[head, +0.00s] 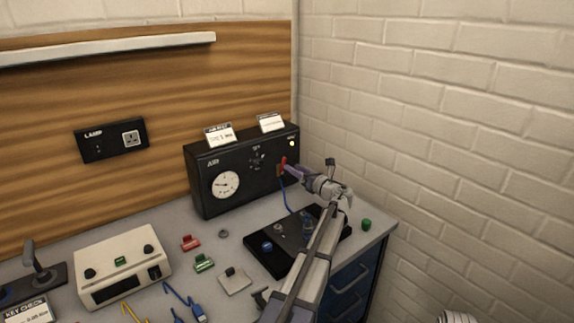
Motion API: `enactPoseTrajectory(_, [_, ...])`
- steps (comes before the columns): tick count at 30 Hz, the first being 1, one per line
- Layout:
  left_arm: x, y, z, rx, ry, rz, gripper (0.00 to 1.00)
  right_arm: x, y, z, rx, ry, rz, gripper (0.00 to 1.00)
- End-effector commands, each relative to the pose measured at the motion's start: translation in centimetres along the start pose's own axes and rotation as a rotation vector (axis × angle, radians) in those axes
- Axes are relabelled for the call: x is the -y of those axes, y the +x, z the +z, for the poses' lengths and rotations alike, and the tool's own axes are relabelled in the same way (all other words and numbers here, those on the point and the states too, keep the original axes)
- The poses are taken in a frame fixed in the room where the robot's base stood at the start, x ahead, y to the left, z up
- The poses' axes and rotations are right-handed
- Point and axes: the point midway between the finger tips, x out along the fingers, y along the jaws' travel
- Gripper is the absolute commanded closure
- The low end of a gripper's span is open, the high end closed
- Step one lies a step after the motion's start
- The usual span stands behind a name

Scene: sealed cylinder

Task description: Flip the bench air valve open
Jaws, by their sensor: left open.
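The black air box (205,190), marked AIR, stands at the back right of the bench, with a round white gauge (225,184) on its front. A small red lever (283,161), which looks like the air valve's handle, is on the right part of that front. My left gripper (290,169) is open, with its fingertips right at the lever. I cannot tell whether they touch it. The gripper partly hides the valve around the lever. My right gripper is not in view.
A blue hose (285,196) hangs below the valve to a black plate (262,258) with knobs, under my left arm. A cream box (122,262) and small clips, including a red one (190,243), lie to the left. A brick wall (440,150) closes the right side.

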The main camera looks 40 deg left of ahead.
Motion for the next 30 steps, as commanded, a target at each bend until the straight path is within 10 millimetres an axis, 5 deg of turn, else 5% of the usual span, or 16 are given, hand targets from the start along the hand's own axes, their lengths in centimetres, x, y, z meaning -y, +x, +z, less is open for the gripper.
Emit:
enactPoseTrajectory(9, [0.1,4.1,0.0,-0.001,-0.001,0.001,0.51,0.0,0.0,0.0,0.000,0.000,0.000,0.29])
enactPoseTrajectory(21, [0.0,4.7,0.0,0.000,-0.001,-0.001,0.51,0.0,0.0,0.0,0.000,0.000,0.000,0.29])
enactPoseTrajectory(30, [0.0,4.6,0.0,0.000,-0.001,0.000,0.85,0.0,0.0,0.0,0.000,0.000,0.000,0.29])
